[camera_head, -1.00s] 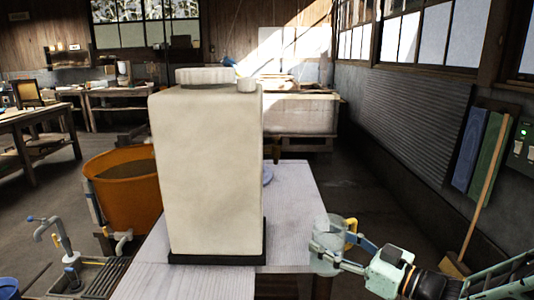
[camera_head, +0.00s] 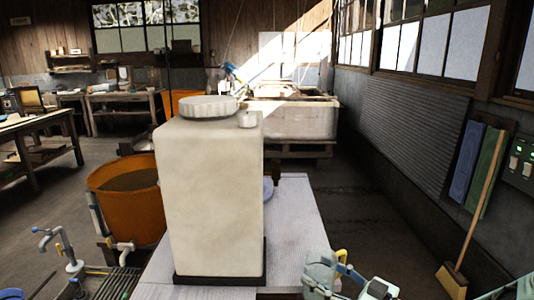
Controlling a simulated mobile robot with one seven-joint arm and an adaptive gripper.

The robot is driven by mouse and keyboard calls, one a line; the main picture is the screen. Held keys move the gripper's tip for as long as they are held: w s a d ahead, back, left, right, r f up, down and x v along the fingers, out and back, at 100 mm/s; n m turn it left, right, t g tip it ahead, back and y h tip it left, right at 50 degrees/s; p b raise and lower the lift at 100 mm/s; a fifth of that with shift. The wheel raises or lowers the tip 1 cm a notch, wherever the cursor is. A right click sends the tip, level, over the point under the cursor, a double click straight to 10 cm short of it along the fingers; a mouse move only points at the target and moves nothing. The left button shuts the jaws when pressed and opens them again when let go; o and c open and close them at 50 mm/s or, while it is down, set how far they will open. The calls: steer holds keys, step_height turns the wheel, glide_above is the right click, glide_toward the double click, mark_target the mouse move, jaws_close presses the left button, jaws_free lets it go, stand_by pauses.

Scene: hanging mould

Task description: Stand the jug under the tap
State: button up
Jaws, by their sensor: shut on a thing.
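A clear grey jug (camera_head: 319,268) with a yellow handle is low in the picture, by the front right edge of the white table. My gripper (camera_head: 338,281) is shut on the jug from the right; the bottom of the picture cuts off part of the hold. A big cream container (camera_head: 212,200) with a ribbed lid stands upright on the table. I see no tap on its visible faces; its far side is hidden. A grey tap (camera_head: 56,244) with a blue handle stands at the lower left, beside a drain grate.
The white table (camera_head: 297,215) has bare room right of the container. A broom (camera_head: 472,225) leans at the right wall. The floor right of the table is clear.

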step_height(320, 180, up, 16)
steer(key=m+t+h+p, duration=0.3)
steer(key=h+p, duration=0.1)
steer(key=p, duration=1.6)
steer(key=shift+s+m+t+p, duration=0.25)
steer(key=shift+m+t+p, duration=0.05)
steer(key=shift+p, duration=0.1)
